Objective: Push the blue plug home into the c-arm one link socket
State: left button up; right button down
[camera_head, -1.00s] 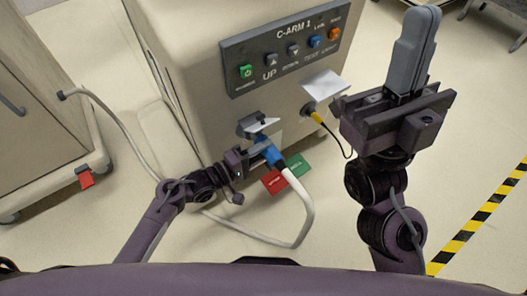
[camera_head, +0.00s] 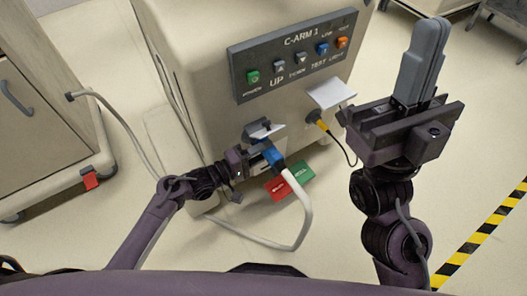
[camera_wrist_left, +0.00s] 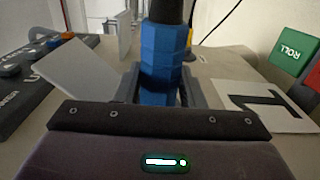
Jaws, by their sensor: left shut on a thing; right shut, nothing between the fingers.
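The blue plug (camera_head: 271,156) is at the front face of the C-ARM 1 cart (camera_head: 205,75), below a grey flap (camera_head: 263,131). Its pale cable (camera_head: 303,205) loops down to the floor. My left gripper (camera_head: 262,158) is shut on the plug. In the left wrist view the blue plug (camera_wrist_left: 161,60) stands between the two fingers, with a black end at the top. The socket is hidden, and I cannot tell how deep the plug sits. My right gripper (camera_head: 425,50) is shut and empty, raised at the right with its fingers pointing up.
A button panel (camera_head: 290,55) is above the plug. A yellow-banded plug (camera_head: 321,122) is under a white flap (camera_head: 331,93) to the right. Red (camera_head: 283,187) and green (camera_head: 300,171) tags hang below.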

pick_arm(q)
jog(key=shift+w+a, duration=0.1)
jog(key=o, duration=1.2)
jog(key=p+v, duration=0.2)
jog(key=v, duration=0.5)
jog(key=shift+s+a, duration=0.25)
jog(key=shift+a, duration=0.05)
